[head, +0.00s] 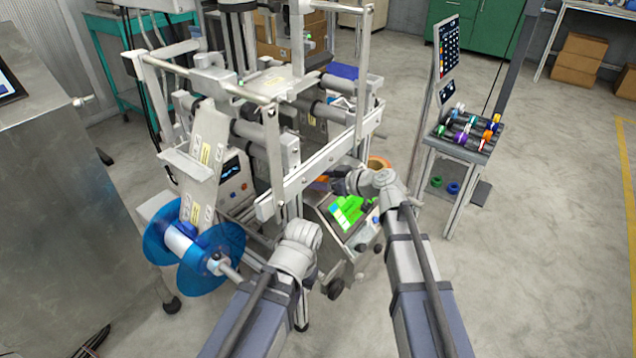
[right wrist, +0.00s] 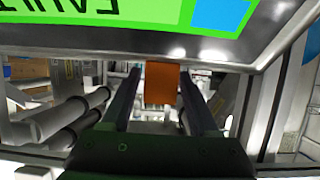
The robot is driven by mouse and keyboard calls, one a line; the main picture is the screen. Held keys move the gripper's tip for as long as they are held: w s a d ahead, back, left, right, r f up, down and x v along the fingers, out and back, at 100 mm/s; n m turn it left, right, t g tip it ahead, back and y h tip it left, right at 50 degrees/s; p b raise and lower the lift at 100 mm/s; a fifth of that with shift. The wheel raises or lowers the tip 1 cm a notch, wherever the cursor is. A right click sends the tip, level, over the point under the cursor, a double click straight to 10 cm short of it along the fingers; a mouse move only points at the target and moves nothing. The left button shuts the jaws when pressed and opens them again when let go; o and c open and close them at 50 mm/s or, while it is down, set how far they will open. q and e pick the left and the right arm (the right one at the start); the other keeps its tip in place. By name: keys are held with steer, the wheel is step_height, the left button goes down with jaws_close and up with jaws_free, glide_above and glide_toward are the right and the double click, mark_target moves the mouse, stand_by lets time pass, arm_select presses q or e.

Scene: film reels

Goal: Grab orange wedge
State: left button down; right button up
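In the right wrist view an orange block, which looks like the orange wedge (right wrist: 161,83), is between the two fingertips of my right gripper (right wrist: 161,75). The dark fingers are spread on either side of it, and narrow gaps seem to show beside the block. I cannot tell whether either finger touches it. In the head view my right gripper (head: 338,182) reaches in beside the machine's white crossbar, with a bit of orange at its tip. My left arm ends in front of the machine, and its gripper is hidden behind its own wrist.
A tilted green touchscreen (head: 350,212) is just below my right gripper. The machine's white crossbar (head: 315,172) runs close beside it. A blue reel (head: 195,250) is at the machine's front left. A rack of colored spools (head: 470,130) is at right, with open floor around it.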

jaws_close()
stand_by(0.5)
